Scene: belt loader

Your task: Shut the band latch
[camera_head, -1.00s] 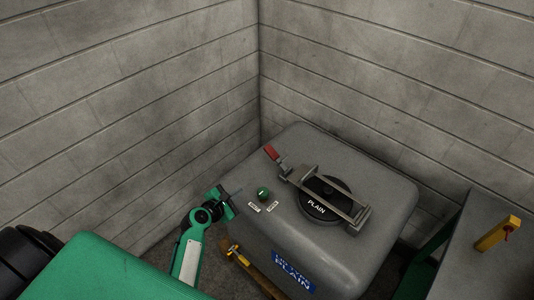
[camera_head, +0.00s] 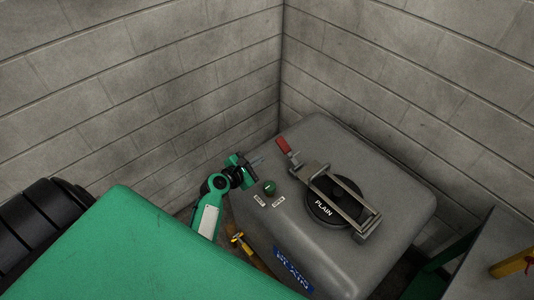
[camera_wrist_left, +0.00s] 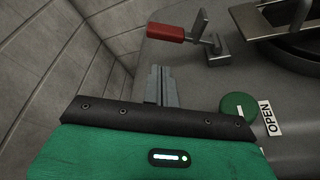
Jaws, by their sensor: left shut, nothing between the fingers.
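The lid sits on top of a grey tank (camera_head: 400,190). In the left wrist view the red grip (camera_wrist_left: 165,33) shows beside a metal bracket. My left gripper (camera_head: 258,160) is shut and empty, left of the lever and apart from it. Its fingers (camera_wrist_left: 163,84) show below the red grip in the left wrist view. My right gripper is out of view.
A green knob (camera_head: 269,187) stands on the tank near my left gripper; an OPEN label (camera_wrist_left: 268,117) is beside it. Block walls meet behind the tank. A hammer-like tool (camera_head: 243,245) is at the tank's front left. A grey bench (camera_head: 490,265) with a yellow item (camera_head: 514,263) is at right.

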